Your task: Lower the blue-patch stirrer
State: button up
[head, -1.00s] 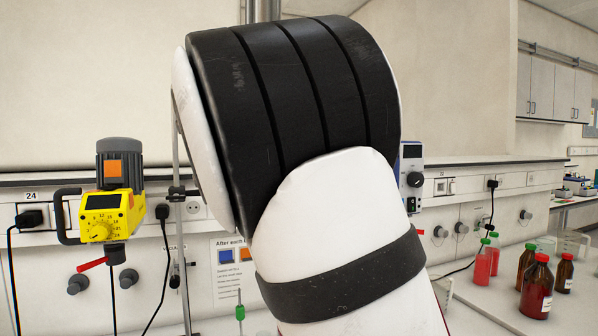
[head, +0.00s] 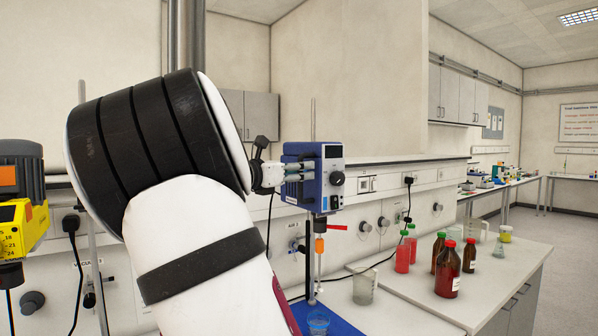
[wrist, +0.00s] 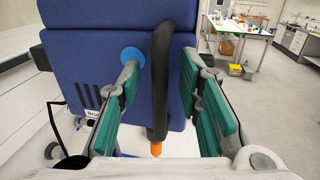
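The blue stirrer (head: 326,175) hangs on a stand rod in the head view, right of my arm. Its blue housing (wrist: 90,75) fills the upper left of the wrist view, with a round light-blue patch (wrist: 131,55) partly behind a finger. A black bar handle (wrist: 160,85) stands out from the housing. My gripper (wrist: 159,74) is open, with one teal pad on each side of the handle and gaps between. In the head view my gripper (head: 268,173) is at the stirrer's left side. Below the stirrer are an orange piece (head: 319,246) and a thin shaft.
A glass beaker (head: 363,289) and several red and brown bottles (head: 447,270) stand to the right. A yellow stirrer (head: 14,228) with an orange patch is at the far left.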

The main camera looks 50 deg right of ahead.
jog(key=shift+d, duration=0.4)
jog(key=shift+c, duration=0.4)
grip_shut()
jog(key=shift+f, duration=0.15)
notch_tip(320, 180, down, 17)
jog(key=p, duration=0.3)
jog(key=shift+f, duration=0.15)
jog(key=shift+a+f, duration=0.1)
jog(key=shift+c, duration=0.2)
grip_release()
jog(key=shift+o, duration=0.6)
